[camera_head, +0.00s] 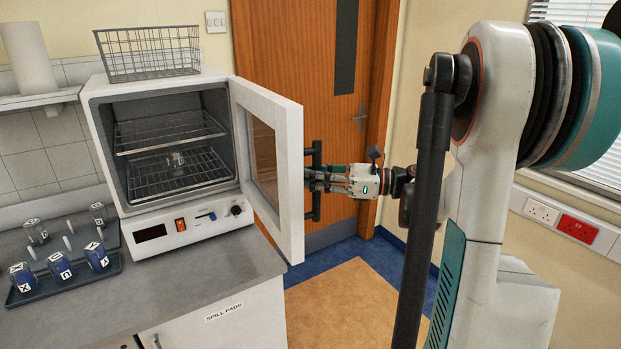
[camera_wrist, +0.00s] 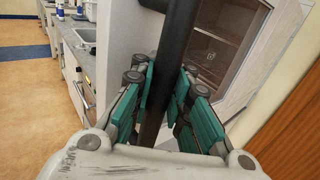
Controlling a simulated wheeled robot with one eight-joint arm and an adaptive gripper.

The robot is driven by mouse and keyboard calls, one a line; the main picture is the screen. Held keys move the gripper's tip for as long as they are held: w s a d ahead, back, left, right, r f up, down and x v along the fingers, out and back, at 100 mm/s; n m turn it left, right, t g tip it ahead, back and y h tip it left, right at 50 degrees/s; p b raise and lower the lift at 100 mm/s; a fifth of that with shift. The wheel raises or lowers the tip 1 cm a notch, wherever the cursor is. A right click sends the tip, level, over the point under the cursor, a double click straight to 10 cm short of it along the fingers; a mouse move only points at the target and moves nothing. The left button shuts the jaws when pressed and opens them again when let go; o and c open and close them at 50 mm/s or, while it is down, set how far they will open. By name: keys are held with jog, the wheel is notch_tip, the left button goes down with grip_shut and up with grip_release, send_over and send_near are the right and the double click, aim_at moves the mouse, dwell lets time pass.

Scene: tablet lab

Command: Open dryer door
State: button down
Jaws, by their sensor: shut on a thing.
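The dryer (camera_head: 165,150) is a white box-shaped oven on the grey counter, with two wire racks inside. Its door (camera_head: 268,160) stands wide open, swung out to the right on its right-hand side, and the windowed panel also shows in the wrist view (camera_wrist: 222,58). A dark vertical bar handle (camera_head: 316,182) is on the door's outer face. My gripper (camera_head: 322,181) is shut on this handle. In the wrist view the teal finger pads (camera_wrist: 165,95) lie on both sides of the black bar (camera_wrist: 160,100). A small clear object (camera_head: 174,160) sits on a rack inside.
A wire basket (camera_head: 148,52) stands on top of the dryer. A wooden room door (camera_head: 335,110) is behind my gripper. The floor (camera_head: 335,300) right of the counter is clear.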

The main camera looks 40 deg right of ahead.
jog(key=c, duration=1.8)
grip_release()
jog(key=shift+s+f, duration=0.15)
jog(key=shift+s, duration=0.1)
jog(key=shift+c, duration=0.2)
jog(key=o, duration=0.3)
jog(key=shift+s+r, duration=0.2)
jog(key=shift+s, duration=0.15)
jog(key=shift+w, duration=0.25)
jog(key=v, duration=1.2)
